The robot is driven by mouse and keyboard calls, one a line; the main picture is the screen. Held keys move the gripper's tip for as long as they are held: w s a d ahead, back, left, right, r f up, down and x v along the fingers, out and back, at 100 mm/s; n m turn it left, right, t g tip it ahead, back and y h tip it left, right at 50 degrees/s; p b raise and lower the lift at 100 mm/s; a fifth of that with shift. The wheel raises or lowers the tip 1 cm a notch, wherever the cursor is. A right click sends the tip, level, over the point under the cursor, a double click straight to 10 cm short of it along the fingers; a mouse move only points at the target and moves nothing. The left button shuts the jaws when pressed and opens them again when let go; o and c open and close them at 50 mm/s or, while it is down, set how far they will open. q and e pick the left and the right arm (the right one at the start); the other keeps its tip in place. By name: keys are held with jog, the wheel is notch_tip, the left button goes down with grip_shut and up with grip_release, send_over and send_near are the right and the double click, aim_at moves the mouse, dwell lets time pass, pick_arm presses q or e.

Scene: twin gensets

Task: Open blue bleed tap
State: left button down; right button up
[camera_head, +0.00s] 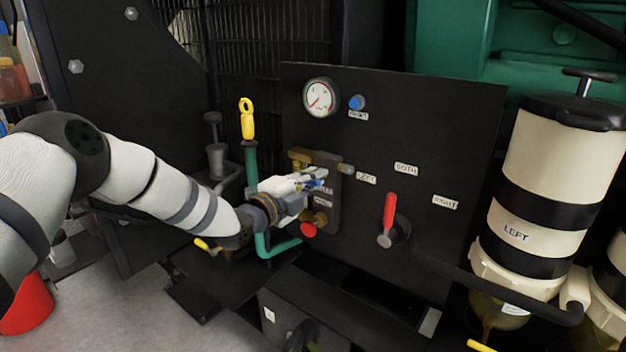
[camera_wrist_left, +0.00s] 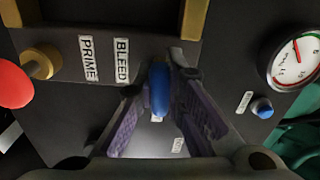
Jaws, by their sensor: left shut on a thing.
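The blue bleed tap (camera_wrist_left: 159,91) sits between the fingers of my left gripper (camera_wrist_left: 160,110) in the left wrist view, beside the BLEED label (camera_wrist_left: 122,62). The gripper is shut on it. In the head view my left gripper (camera_head: 318,181) reaches the brass-and-dark block on the black panel and covers most of the tap; only a little blue shows at the fingertips. My right gripper is in neither view.
A red knob (camera_head: 309,230) is just below the gripper. A gauge (camera_head: 320,97) and a blue button (camera_head: 356,102) are above. A red lever (camera_head: 389,215) and a cream filter (camera_head: 548,170) marked LEFT are to the right. A yellow-ringed dipstick (camera_head: 247,118) stands behind my arm.

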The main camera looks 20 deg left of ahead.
pick_arm(q)
jog(key=n, duration=1.1)
jog(key=shift+n, duration=0.3)
jog(key=n, duration=0.5)
jog(key=shift+f, duration=0.1)
jog(key=n+b, duration=0.1)
jog(key=n, duration=0.4)
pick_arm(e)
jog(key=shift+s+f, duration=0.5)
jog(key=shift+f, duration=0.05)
pick_arm(q)
jog(key=shift+n, duration=0.3)
jog(key=c, duration=1.7)
grip_release()
jog(key=shift+o, duration=0.2)
